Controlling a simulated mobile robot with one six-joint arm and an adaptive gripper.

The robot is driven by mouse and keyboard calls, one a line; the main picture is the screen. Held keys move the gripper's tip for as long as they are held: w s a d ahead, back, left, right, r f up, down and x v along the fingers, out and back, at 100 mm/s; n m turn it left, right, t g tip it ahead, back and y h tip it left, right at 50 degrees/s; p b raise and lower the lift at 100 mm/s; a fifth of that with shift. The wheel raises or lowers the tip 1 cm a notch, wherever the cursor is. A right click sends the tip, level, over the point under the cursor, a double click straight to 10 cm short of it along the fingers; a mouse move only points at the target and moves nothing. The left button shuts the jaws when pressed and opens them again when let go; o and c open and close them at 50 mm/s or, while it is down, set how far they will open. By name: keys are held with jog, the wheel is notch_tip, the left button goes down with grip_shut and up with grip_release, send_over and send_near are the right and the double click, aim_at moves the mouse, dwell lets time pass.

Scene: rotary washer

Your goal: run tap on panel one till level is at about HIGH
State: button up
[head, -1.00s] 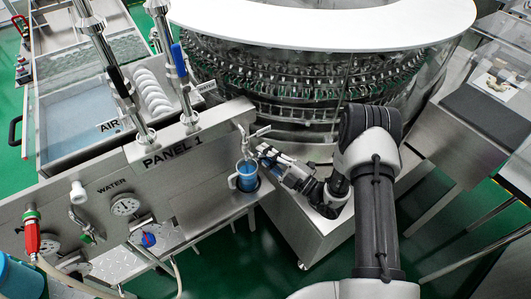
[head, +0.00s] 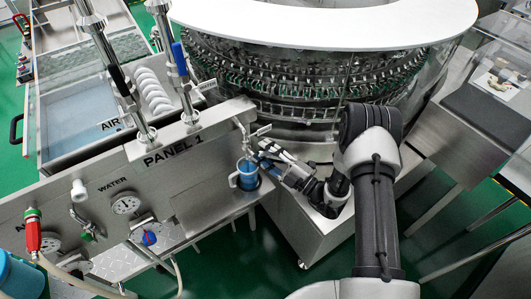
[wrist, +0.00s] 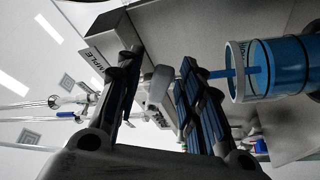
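The sample tap (head: 240,128) sticks out from the front of panel one (head: 172,150). A clear jug (head: 247,177) with a handle stands under it, holding blue liquid. In the wrist view the jug (wrist: 285,70) is at the right, picture turned sideways. A blue stream (wrist: 235,72) enters its mouth, and the liquid reaches near the rim end. My gripper (head: 262,152) is beside the tap, right of the jug's top. Its fingers (wrist: 160,100) are apart, with a pale tap part between them; contact is unclear.
A SAMPLE label plate (wrist: 104,48) is close to the fingers. The rotary washer (head: 300,75) stands behind. The WATER gauge (head: 126,203), a blue-handled valve (head: 149,238) and a red valve (head: 33,235) are on the panel's left. Floor below the jug is open.

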jog(key=v, duration=1.2)
